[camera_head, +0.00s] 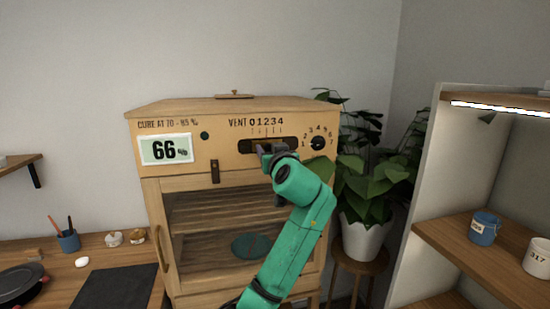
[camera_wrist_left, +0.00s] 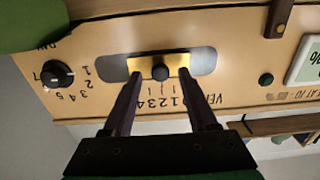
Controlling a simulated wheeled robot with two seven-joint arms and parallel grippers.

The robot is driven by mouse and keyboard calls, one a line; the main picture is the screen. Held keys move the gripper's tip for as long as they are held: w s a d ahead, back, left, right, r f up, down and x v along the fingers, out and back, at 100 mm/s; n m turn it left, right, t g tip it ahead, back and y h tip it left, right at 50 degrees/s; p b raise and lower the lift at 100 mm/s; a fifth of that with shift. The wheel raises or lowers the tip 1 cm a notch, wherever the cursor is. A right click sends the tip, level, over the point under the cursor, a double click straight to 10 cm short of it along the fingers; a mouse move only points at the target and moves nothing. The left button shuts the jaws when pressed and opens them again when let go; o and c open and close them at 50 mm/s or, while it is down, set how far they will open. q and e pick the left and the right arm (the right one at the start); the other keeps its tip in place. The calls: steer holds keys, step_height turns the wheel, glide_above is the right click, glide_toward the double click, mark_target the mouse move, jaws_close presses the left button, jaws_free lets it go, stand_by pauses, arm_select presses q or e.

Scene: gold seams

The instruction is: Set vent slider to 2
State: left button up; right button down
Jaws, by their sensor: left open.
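The vent slider, a round black knob (camera_wrist_left: 160,73) on a brass plate (camera_wrist_left: 144,66), sits in a dark slot in the cabinet front. The wrist view shows it upside down, with the plate near the middle of the slot. The knob is near the middle digits of the scale; I cannot tell exactly which mark it meets. The VENT 0–4 scale (camera_head: 266,122) is above the slot (camera_head: 247,146) in the head view. My left gripper (camera_head: 270,149) is open, its fingers on either side of the knob, with gaps visible. It hides the knob in the head view. My right gripper is not in view.
The wooden cabinet (camera_head: 219,110) has a numbered dial (camera_head: 318,143) right of the slot and a 66 display (camera_head: 165,149) at left. A potted plant (camera_head: 362,240) stands at right, near a shelf with a blue mug (camera_head: 484,229). A desk is at left.

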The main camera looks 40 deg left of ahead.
arm_select(q)
steer(key=b+v, duration=0.5)
steer(key=v, duration=0.8)
steer(key=shift+d, duration=0.35)
steer(key=shift+s, duration=0.1)
